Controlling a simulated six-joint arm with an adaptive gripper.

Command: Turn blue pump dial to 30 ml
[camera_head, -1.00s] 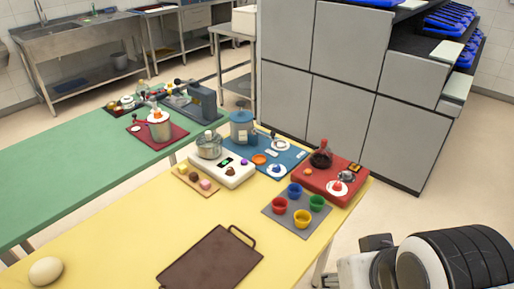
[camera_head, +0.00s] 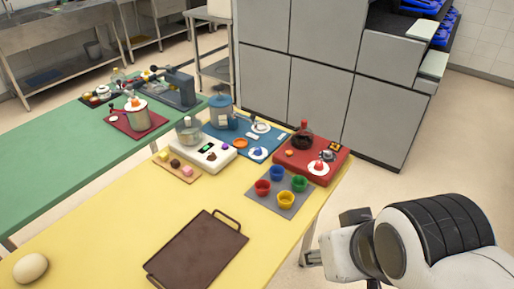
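The blue pump station is a blue mat (camera_head: 279,143) on the yellow table, with a translucent blue canister (camera_head: 221,112) at its back left. A white round dial with a blue knob (camera_head: 258,151) lies at the mat's front edge. Its markings and setting are too small to read. A second white disc (camera_head: 262,127) sits farther back on the mat, and an orange round piece (camera_head: 240,143) lies left of the dial. My arm shows at the lower right, apart from the table's items. I cannot make out my gripper's fingers in this view.
A red station (camera_head: 326,149) with a dark flask and a red-knobbed dial stands to the right. Coloured cups sit on a grey mat (camera_head: 279,205) in front. A white scale (camera_head: 209,158) with a pot is at the left. A brown tray (camera_head: 197,248) lies nearest, with bare yellow table around it.

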